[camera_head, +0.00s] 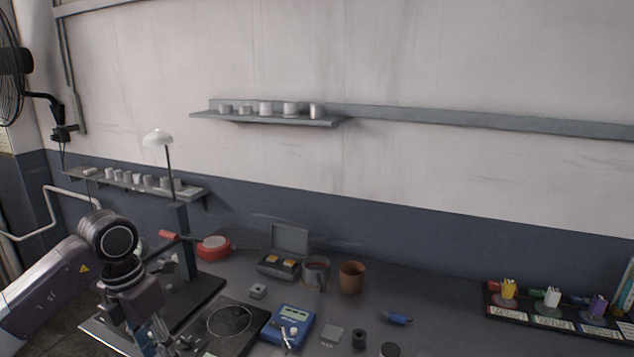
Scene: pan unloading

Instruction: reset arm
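My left arm comes in from the left, and its gripper (153,342) points down at the lower left, in front of a lamp stand and its dark base. Its fingertips are small and partly cut off by the lower edge, so I cannot tell if they are open or shut. A red pan (214,248) with a red handle stands on the bench behind the stand, apart from the gripper. The stand hides part of the pan's handle. My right arm and gripper are not in view.
A lamp stand (180,240) rises beside my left arm. A black plate with a ring (231,320), a blue meter (291,325), an open case (287,250) and two cups (352,276) stand to the right.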

